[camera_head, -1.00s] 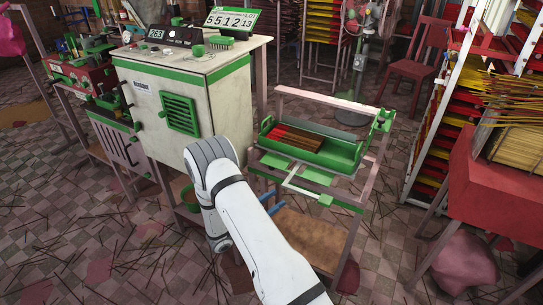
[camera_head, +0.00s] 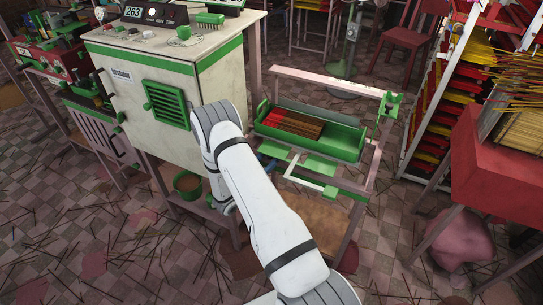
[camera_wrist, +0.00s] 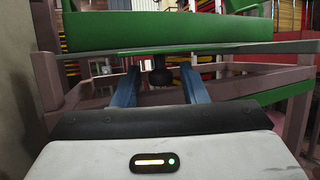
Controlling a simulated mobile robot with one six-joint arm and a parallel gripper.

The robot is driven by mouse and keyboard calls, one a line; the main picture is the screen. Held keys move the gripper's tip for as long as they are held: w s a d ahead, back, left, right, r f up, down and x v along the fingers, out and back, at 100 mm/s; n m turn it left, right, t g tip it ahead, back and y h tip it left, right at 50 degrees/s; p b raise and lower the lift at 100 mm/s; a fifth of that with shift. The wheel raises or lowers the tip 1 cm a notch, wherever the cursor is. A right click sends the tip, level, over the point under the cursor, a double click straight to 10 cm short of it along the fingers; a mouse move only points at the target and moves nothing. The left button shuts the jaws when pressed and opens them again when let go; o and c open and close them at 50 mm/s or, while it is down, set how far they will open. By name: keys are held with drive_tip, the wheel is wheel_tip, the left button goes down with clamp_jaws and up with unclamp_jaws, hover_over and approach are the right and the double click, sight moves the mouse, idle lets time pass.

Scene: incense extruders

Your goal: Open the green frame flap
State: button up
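A pale frame with green parts (camera_head: 335,183) stands right of the white cabinet. Its green tray (camera_head: 345,142) holds a bundle of brown and red sticks (camera_head: 291,123). Flat green pieces sit below the tray's front; I cannot tell which part is the flap. In the wrist view a broad green panel (camera_wrist: 170,32) crosses above my gripper (camera_wrist: 161,88). The blue fingers are apart, with a small dark knob (camera_wrist: 160,76) showing beyond and between them. Nothing is seen held. In the head view my arm hides most of the gripper, near the frame's left front.
The white cabinet (camera_head: 140,80) with a green vent stands close on the left of my arm. A red table (camera_head: 490,165) and a rack of coloured sticks are on the right. A green bowl (camera_head: 187,184) sits under the cabinet. Thin sticks litter the tiled floor.

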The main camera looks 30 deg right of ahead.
drive_tip(key=shift+d+r, duration=0.1)
drive_tip(key=shift+d, duration=0.15)
clamp_jaws()
drive_tip(key=shift+a+r+p, duration=0.1)
drive_tip(key=shift+r+p, duration=0.35)
drive_tip(key=shift+p, duration=0.15)
drive_tip(key=shift+r+n+y+p, duration=0.15)
drive_tip(key=shift+n+y+p, duration=0.2)
drive_tip(key=shift+y, duration=0.25)
drive_tip(key=shift+s+a+y+p, duration=0.1)
drive_tip(key=shift+y+p, duration=0.2)
drive_tip(key=shift+y, duration=0.1)
